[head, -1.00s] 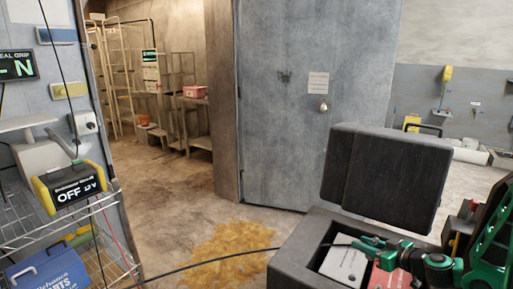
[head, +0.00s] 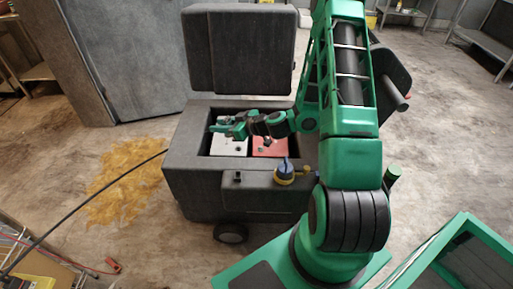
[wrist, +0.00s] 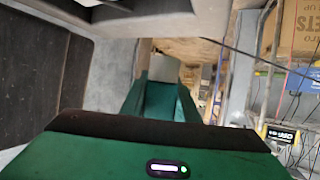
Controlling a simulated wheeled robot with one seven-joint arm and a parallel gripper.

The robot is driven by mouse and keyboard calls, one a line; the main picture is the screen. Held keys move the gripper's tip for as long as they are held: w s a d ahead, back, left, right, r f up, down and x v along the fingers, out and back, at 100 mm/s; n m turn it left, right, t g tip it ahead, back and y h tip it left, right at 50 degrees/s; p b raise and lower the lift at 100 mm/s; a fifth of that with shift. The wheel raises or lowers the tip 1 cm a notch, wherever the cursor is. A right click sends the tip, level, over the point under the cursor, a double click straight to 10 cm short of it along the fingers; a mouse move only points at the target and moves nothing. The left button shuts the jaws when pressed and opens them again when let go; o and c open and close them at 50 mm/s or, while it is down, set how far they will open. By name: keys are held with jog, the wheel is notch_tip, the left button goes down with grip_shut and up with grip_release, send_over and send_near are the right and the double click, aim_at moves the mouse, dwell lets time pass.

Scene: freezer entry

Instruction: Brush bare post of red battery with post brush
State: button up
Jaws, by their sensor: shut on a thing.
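The red battery (head: 269,147) sits in the right part of an open dark box, in the head view. My arm partly covers it, and I cannot make out its bare post. A white battery (head: 230,147) sits beside it on the left. My gripper (head: 216,127) is above the white battery near the box's left inner edge. In the wrist view its green fingers (wrist: 160,95) are shut on a small pale thing (wrist: 165,69). I cannot tell whether this is the post brush. I cannot pick out the brush elsewhere.
The dark wheeled box (head: 190,185) has its lid (head: 240,55) raised behind the batteries. A blue and yellow knob-like part (head: 285,171) is on its front rim. A black cable (head: 90,200) runs to its left side. A yellow-brown stain (head: 125,170) marks the floor.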

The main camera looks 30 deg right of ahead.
jog(key=d+f, duration=0.9)
jog(key=d, duration=0.6)
jog(key=shift+f+m+h, duration=0.15)
jog(key=shift+m+h, duration=0.15)
jog(key=shift+f, duration=0.1)
jog(key=shift+f, duration=1.9)
jog(key=shift+f, duration=0.1)
dwell(3.3)
jog(key=o, duration=1.2)
